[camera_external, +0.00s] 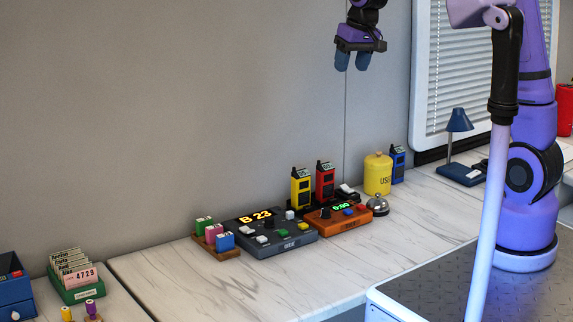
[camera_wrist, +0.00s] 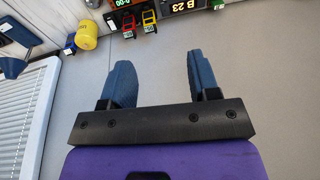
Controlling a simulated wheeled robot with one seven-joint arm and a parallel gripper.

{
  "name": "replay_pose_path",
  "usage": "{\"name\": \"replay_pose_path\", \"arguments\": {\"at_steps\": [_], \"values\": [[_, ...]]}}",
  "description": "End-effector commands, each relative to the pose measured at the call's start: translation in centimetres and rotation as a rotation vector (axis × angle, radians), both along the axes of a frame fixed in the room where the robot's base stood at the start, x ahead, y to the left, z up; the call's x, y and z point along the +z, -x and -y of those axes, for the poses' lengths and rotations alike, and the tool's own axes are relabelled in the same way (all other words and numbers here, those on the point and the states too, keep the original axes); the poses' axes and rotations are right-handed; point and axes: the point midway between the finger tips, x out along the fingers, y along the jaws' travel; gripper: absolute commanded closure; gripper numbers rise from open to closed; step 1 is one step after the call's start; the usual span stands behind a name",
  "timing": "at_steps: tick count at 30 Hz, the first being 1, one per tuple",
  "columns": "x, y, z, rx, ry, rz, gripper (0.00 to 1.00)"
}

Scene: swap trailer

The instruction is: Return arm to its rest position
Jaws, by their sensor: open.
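My gripper (camera_external: 351,61) hangs high in front of the grey wall, well above the counter, with its blue fingers pointing down. In the wrist view my gripper (camera_wrist: 163,82) shows its two blue fingers spread apart with nothing between them. My purple arm (camera_external: 527,130) rises from its base at the right, and its upper part runs out of the top of the picture. The gripper touches nothing.
Below stand a grey console (camera_external: 276,241), an orange timer box (camera_external: 338,222), yellow (camera_external: 301,188) and red (camera_external: 325,181) radios, a yellow canister (camera_external: 378,175) and a bell (camera_external: 378,206). A blue lamp (camera_external: 459,122) stands by the window blind (camera_external: 453,75).

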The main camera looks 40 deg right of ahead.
Motion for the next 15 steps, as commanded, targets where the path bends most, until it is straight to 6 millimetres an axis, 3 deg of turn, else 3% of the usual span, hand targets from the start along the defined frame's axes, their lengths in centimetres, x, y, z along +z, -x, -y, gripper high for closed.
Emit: {"name": "replay_pose_path", "arguments": {"at_steps": [6,15], "values": [[4.0,6.6,2.2,0.001,0.002,0.057,0.44],[6.8,15.8,4.4,0.004,0.020,0.130,0.44]]}}
